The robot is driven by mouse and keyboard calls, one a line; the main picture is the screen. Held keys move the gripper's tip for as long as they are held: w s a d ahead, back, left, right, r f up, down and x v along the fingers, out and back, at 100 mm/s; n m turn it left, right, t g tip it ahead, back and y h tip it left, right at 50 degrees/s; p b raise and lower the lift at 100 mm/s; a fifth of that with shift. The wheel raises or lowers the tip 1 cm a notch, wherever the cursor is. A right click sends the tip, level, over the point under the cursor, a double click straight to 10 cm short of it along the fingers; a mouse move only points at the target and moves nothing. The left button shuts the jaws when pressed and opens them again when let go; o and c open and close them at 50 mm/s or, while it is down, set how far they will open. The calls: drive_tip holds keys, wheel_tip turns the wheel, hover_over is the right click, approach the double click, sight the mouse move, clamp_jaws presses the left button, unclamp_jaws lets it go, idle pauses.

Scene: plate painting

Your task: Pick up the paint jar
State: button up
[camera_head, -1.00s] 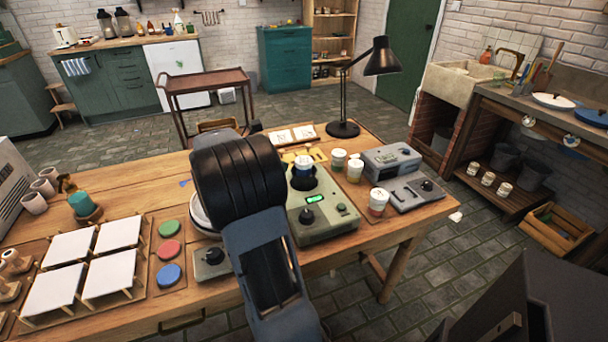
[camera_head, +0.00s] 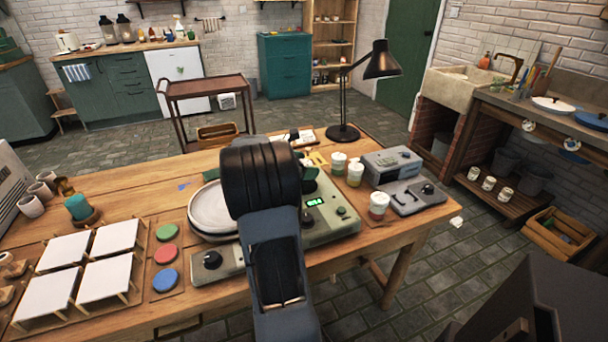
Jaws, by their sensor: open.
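Three paint jars with pale lids stand at the right of the wooden table: one with a green band (camera_head: 339,163), one yellowish (camera_head: 355,174), and one with a red-orange band (camera_head: 378,204) nearest the front. The jar seen earlier on the green device (camera_head: 335,228) is not visible now; my arm covers that spot. My gripper (camera_head: 303,150) is mostly hidden behind my black wrist; only small dark parts show past its upper right side. It is open. I cannot tell how close it is to the hidden spot.
A grey machine (camera_head: 393,163) stands right of the jars and a black desk lamp (camera_head: 343,131) behind them. Stacked plates (camera_head: 209,209) are left of my arm. White tiles (camera_head: 63,252) and coloured discs (camera_head: 167,253) lie at the left.

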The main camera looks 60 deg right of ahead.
drive_tip(key=shift+d, duration=0.1)
drive_tip(key=c, duration=1.1)
drive_tip(key=shift+c, duration=0.2)
drive_tip(key=shift+r, duration=0.1)
